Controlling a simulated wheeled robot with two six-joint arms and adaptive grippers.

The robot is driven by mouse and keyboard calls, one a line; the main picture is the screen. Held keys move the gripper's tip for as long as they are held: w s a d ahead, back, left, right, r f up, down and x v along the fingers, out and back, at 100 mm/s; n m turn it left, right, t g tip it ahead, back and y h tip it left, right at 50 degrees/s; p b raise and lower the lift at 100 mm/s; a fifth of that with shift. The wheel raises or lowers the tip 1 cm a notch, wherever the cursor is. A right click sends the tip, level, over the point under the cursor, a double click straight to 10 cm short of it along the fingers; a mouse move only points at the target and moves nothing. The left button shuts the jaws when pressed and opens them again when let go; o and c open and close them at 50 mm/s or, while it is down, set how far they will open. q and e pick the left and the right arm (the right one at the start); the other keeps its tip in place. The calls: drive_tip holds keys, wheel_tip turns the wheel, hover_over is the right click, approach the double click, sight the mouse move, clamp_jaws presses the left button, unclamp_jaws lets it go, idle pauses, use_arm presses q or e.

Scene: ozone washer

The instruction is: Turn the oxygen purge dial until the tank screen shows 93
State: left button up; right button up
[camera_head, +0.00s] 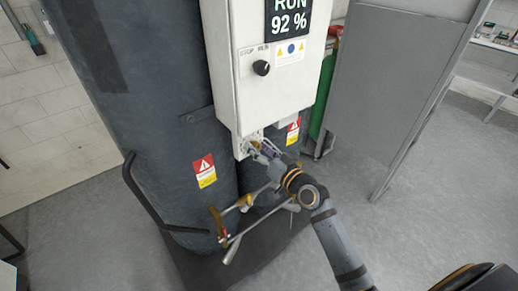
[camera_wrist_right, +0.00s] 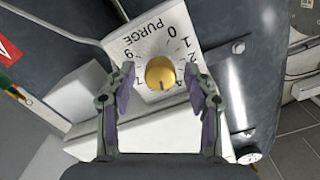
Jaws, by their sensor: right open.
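The oxygen purge dial is a round yellow knob (camera_wrist_right: 160,73) on a white plate marked PURGE (camera_wrist_right: 150,42), with numbers around it. In the wrist view it sits between the two fingers of my right gripper (camera_wrist_right: 160,80), which is open, with a gap on each side of the knob. In the head view my right gripper (camera_head: 262,152) is just below the white control box (camera_head: 245,95), and the dial is too small to make out. The tank screen (camera_head: 288,18) reads RUN 92 %. My left gripper is not in view.
A black stop/run knob (camera_head: 261,68) is on the box front. The large dark tank (camera_head: 160,110) stands behind at left, with a bent handle (camera_head: 140,195) and pipes (camera_head: 245,230) low down. A grey panel (camera_head: 390,80) stands at right. The floor at right is clear.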

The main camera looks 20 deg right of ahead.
drive_tip(key=v, duration=0.7)
drive_tip(key=shift+s, duration=0.2)
drive_tip(key=d+f+m+g+h, duration=0.1)
drive_tip(key=d+f+h, duration=0.15)
drive_tip(key=f, duration=0.55)
drive_tip(key=d+f+g+h, duration=0.15)
drive_tip(key=d+f, duration=0.25)
drive_tip(key=f, duration=0.5)
drive_tip(key=s+d+f+g+h, duration=0.1)
drive_tip(key=s+d+f+g, duration=0.2)
drive_tip(key=f, duration=0.7)
drive_tip(key=s+d+f+g+h, duration=0.15)
drive_tip(key=s+f, duration=0.25)
drive_tip(key=f, duration=0.6)
drive_tip(key=s+f+n+g, duration=0.1)
drive_tip(key=s+f+g, duration=0.4)
drive_tip(key=s+f, duration=1.1)
drive_tip(key=s+a+f+n+g, duration=0.1)
drive_tip(key=s+f+g, duration=0.1)
drive_tip(key=s, duration=0.6)
drive_tip(key=s+a+f+n+g, duration=0.1)
drive_tip(key=s+f, duration=0.4)
drive_tip(key=s, duration=0.4)
drive_tip(key=shift+s+a+g, duration=0.3)
drive_tip(key=shift+a+g, duration=0.05)
drive_tip(key=shift+g, duration=0.05)
drive_tip(key=shift+h, duration=0.25)
